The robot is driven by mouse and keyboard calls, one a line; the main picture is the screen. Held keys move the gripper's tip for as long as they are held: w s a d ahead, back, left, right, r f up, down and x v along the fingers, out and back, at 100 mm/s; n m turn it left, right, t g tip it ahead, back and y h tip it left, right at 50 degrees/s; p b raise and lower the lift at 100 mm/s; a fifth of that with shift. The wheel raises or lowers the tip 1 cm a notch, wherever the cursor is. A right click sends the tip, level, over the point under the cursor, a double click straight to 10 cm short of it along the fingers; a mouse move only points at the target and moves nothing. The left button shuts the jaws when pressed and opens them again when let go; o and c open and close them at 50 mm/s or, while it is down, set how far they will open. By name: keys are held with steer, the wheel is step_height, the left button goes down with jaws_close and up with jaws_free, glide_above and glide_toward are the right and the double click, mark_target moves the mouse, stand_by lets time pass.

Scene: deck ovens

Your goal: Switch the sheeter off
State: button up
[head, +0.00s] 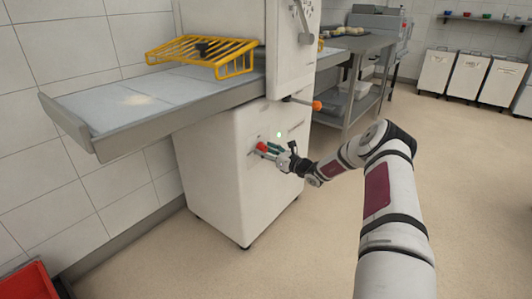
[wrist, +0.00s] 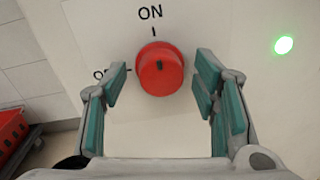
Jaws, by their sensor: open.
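The sheeter (head: 225,160) is a white cabinet with a long grey bed (head: 140,100). Its red rotary knob (head: 262,147) is on the front panel, and it also shows in the wrist view (wrist: 160,70). The black mark on the knob's face is near its middle; I cannot tell for sure which label it points to. ON is printed above the knob and a partly hidden label starting with O is at its left. A green lamp (wrist: 284,45) glows at the right of the knob. My gripper (wrist: 160,88) is open, its teal fingers on either side of the knob, seemingly not touching it.
A yellow wire guard (head: 203,52) sits over the bed. An orange-tipped lever (head: 316,105) sticks out above the panel. A red crate (head: 30,283) stands on the floor at the lower left. Open floor lies to the right, with white bins (head: 470,75) at the back.

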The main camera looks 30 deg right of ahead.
steer(key=c, duration=1.2)
steer(key=shift+o, duration=0.2)
steer(key=shift+n, duration=0.3)
steer(key=n, duration=0.3)
steer(key=shift+n, duration=0.4)
steer(key=n+b, duration=0.1)
steer(key=n, duration=0.3)
steer(key=shift+f+n, duration=0.1)
steer(key=shift+n, duration=0.3)
steer(key=n+b, duration=0.1)
steer(key=n, duration=0.3)
steer(key=shift+n+y, duration=0.4)
steer(key=shift+n+y+b, duration=0.3)
steer(key=shift+n+b, duration=0.65)
steer(key=shift+n, duration=1.35)
